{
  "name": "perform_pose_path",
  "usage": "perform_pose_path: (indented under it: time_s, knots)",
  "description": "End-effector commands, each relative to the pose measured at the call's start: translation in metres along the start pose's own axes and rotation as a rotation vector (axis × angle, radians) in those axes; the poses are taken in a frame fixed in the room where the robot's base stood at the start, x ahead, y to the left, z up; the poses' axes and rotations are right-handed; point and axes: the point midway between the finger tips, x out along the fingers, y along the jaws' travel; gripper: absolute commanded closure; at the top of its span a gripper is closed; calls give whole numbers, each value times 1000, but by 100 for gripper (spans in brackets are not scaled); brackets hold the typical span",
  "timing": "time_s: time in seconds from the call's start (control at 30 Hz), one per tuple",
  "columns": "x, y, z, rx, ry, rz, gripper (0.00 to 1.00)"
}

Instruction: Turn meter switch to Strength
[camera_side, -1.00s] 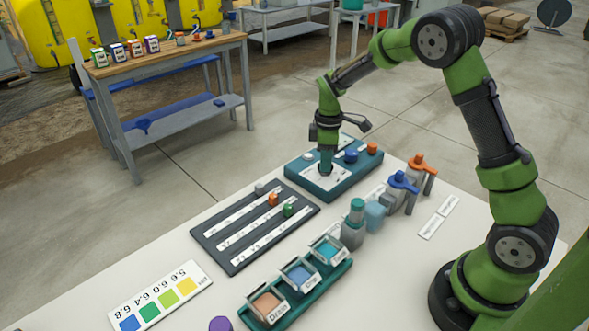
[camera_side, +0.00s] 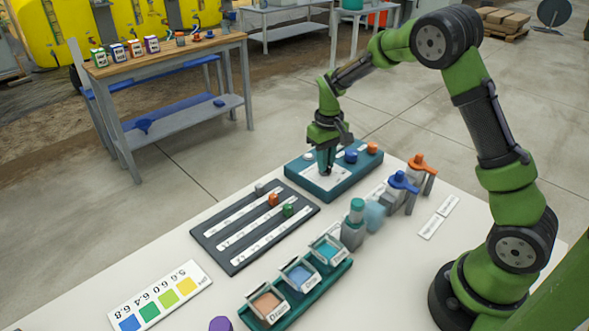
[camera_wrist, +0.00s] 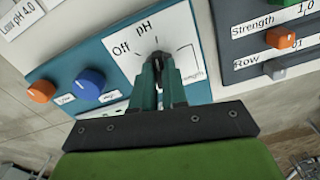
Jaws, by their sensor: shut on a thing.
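The meter switch (camera_wrist: 157,57) is a dark knob on a white dial plate (camera_wrist: 128,62), on top of the teal meter box (camera_side: 340,187). The plate reads "Off" at left, "pH" at the top and a partly hidden word at lower right, apparently "Strength". My gripper (camera_wrist: 158,62) is shut on the switch from above; it also shows over the box in the side view (camera_side: 326,168). The fingers cover most of the knob, so its exact pointing is hard to tell; its visible tip seems near pH.
A blue knob (camera_wrist: 90,82) and an orange knob (camera_wrist: 41,91) stand on the same box. A dark slider panel (camera_side: 212,235) lies close by, with orange (camera_side: 273,199), green (camera_side: 288,210) and grey sliders. Valves with blue (camera_side: 403,181) and orange (camera_side: 424,161) handles stand right of the box.

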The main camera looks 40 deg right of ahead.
Motion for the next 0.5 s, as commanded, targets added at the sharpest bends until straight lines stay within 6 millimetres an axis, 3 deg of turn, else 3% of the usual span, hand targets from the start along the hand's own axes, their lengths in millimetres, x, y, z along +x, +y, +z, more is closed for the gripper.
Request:
perform_pose_path:
  time_s: [0.5]
  knots:
    - [-2,0,-1,491,3,-1,100]
